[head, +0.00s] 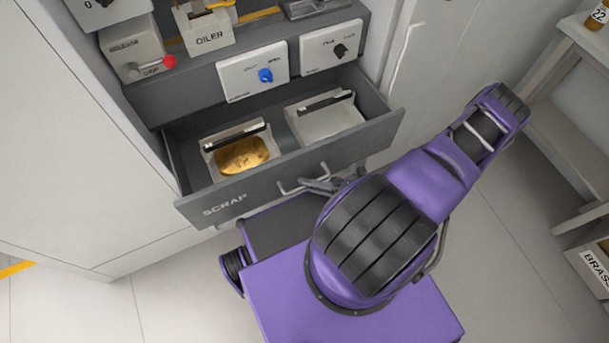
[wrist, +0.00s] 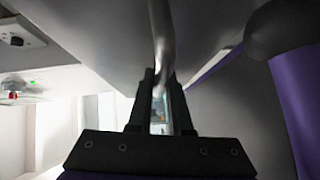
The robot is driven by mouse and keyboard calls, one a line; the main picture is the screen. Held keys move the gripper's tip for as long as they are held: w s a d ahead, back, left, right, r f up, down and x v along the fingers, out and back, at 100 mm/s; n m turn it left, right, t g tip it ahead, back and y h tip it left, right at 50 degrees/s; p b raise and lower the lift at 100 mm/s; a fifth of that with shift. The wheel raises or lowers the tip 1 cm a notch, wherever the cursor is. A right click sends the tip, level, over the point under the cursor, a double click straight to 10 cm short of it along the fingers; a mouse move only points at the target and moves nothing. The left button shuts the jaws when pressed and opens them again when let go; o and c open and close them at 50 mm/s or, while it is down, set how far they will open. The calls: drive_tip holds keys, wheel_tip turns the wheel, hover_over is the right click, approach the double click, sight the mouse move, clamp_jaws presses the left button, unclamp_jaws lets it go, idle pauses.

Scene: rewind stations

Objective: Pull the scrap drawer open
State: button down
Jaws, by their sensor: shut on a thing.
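The scrap drawer (head: 235,199) is a dark grey drawer marked SCRAP, pulled out from the grey cabinet so that its inside shows. It holds two pale bins, the left one (head: 239,150) with golden scrap in it and the right one (head: 325,117) seemingly empty. My gripper (head: 318,184) is at the bar handle (head: 290,188) on the drawer front, partly hidden by my arm in the head view. In the wrist view my gripper (wrist: 161,80) is shut on the handle bar (wrist: 161,40).
Above the drawer are panels with a blue knob (head: 265,76) and a black knob (head: 340,50), a red knob (head: 169,62) and an OILER box (head: 207,30). A shelf unit (head: 575,110) and a box marked BRASS (head: 592,262) stand at the right. Floor shows at lower left.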

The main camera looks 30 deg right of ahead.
drive_tip(key=shift+s, duration=0.1)
drive_tip(key=c, duration=0.8)
unclamp_jaws()
drive_tip(key=shift+c, duration=0.2)
drive_tip(key=shift+s+d, duration=0.1)
drive_tip(key=v, duration=1.7)
drive_tip(key=shift+b, duration=0.45)
drive_tip(key=shift+s, duration=0.15)
